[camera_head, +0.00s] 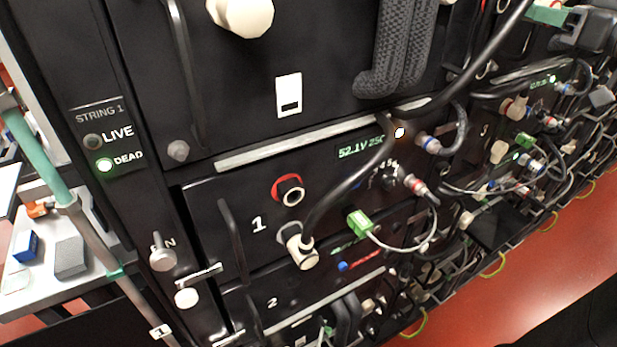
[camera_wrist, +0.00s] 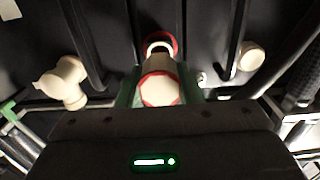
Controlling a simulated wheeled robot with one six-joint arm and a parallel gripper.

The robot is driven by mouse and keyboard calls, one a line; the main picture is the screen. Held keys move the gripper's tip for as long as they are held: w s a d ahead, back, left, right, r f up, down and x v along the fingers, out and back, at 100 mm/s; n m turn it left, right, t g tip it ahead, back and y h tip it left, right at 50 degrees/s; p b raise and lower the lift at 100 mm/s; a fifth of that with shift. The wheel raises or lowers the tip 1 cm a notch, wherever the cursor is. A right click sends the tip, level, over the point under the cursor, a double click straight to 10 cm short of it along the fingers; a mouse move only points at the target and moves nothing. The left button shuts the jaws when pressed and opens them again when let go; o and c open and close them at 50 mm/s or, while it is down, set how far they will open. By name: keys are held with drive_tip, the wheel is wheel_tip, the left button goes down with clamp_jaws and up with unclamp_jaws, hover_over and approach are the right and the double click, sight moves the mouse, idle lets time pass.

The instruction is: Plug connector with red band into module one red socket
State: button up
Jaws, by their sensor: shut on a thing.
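In the wrist view my gripper (camera_wrist: 160,78) has green fingers on both sides of a cream connector (camera_wrist: 160,93) with a red band, and is shut on it. Just beyond the connector is a red-ringed socket (camera_wrist: 161,41). The connector overlaps the socket in this view, so I cannot tell whether they touch. In the head view the module one red socket (camera_head: 288,190) is a red ring around a dark opening, to the right of the printed "1". It looks empty there.
A cream connector (camera_head: 302,252) on a black cable hangs below the red socket in the head view. A green plug (camera_head: 358,222) is to its right. A black handle (camera_head: 232,240) stands left. In the wrist view, a cream fitting (camera_wrist: 64,83) and a cream knob (camera_wrist: 249,55) flank the connector.

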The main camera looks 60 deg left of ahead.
drive_tip(key=shift+s+d+b, duration=0.15)
drive_tip(key=shift+d+b, duration=0.4)
drive_tip(key=shift+d, duration=0.7)
drive_tip(key=shift+s+d+b, duration=0.1)
drive_tip(key=shift+d+b, duration=0.45)
drive_tip(key=shift+d, duration=0.7)
